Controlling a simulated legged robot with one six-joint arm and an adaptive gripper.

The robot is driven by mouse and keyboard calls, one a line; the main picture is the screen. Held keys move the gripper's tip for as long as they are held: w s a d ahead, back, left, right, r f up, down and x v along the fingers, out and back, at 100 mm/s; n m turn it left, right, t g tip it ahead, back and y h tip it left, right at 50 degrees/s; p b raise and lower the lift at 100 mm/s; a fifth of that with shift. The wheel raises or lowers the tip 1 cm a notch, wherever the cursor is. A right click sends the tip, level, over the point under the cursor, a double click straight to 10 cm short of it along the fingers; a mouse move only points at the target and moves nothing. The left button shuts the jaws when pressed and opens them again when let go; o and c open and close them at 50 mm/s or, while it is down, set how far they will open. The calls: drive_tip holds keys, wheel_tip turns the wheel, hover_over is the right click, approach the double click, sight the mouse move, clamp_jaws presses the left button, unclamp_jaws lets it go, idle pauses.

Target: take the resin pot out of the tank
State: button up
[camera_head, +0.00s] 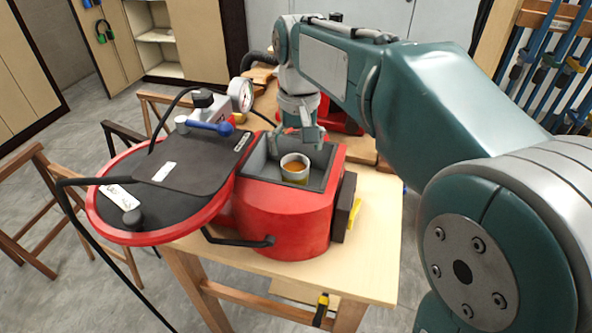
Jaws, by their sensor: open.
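The resin pot (295,168) is a small light-coloured cup with amber contents. It stands upright inside the open red tank (285,222), within the grey-rimmed opening. My gripper (302,143) is open and points down just above and behind the pot, its fingers close to the pot's far rim. I cannot tell whether a finger touches the pot. The pot's lower part and the tank floor are partly hidden by the tank's near wall.
The tank's round lid (160,190), red-rimmed with a dark top, sits open to the left. A pressure gauge (241,95) and blue-handled valve (212,127) stand behind it. The wooden table (375,235) has bare room right of the tank. Trestles (30,215) stand left.

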sight(295, 162)
drive_tip(key=shift+a+f, duration=0.15)
drive_tip(key=shift+f, duration=0.6)
wheel_tip(295, 162, down, 4)
drive_tip(key=shift+w+f, duration=0.1)
drive_tip(key=shift+f, duration=0.3)
drive_tip(key=shift+a, duration=0.1)
drive_tip(key=c, duration=0.8)
drive_tip(key=shift+c, duration=1.2)
